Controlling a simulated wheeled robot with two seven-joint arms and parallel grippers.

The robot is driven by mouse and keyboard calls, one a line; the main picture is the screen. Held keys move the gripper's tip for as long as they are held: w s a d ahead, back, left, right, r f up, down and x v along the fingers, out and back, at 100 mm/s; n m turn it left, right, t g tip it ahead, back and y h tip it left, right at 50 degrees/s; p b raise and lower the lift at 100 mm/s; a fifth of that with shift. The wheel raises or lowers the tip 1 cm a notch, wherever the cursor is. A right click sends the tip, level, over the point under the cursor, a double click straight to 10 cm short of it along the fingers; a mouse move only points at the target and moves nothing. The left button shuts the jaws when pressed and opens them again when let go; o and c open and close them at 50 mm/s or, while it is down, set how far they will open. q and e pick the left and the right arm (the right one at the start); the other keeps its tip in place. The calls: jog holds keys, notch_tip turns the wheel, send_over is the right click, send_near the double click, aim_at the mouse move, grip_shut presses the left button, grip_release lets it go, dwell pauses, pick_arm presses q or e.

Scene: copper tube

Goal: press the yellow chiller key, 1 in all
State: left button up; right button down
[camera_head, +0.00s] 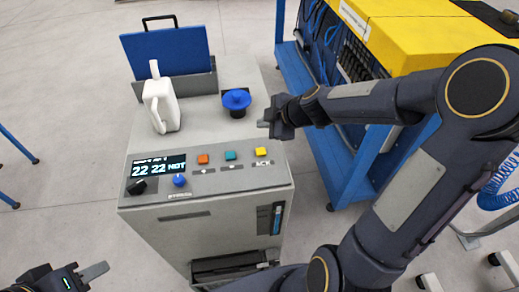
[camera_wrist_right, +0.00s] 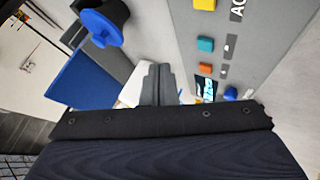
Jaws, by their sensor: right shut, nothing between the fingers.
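The yellow key (camera_head: 261,151) is at the right end of a row of keys on the chiller's sloped front panel (camera_head: 215,180). In the right wrist view the yellow key (camera_wrist_right: 204,4) is at the top edge, partly cut off. My right gripper (camera_head: 264,123) is shut and empty, above the chiller top, behind the yellow key and apart from it. Its closed fingers (camera_wrist_right: 158,84) show in the right wrist view. My left gripper (camera_head: 95,271) is at the lower left, away from the chiller; its jaw opening is unclear.
Teal (camera_head: 230,155) and orange (camera_head: 203,159) keys lie left of the yellow one, then a display (camera_head: 157,167), a blue knob (camera_head: 179,180) and a black knob (camera_head: 137,187). A blue cap (camera_head: 236,99) and white jug (camera_head: 162,105) stand behind. A blue-framed cart (camera_head: 350,165) stands right.

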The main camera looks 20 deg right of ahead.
aim_at(264, 152)
jog(key=shift+f, duration=0.1)
notch_tip(264, 152, down, 8)
jog(key=b, duration=0.6)
jog(key=shift+b, duration=0.4)
jog(key=shift+f+b, duration=0.3)
jog(key=shift+b, duration=0.25)
dwell(1.1)
jog(key=shift+f+b, duration=0.4)
jog(key=shift+b, duration=0.35)
jog(key=shift+f+b, duration=0.4)
jog(key=shift+b, duration=0.2)
dwell(0.4)
jog(key=shift+r, duration=0.1)
jog(key=shift+r+p, duration=0.4)
jog(key=shift+r, duration=0.3)
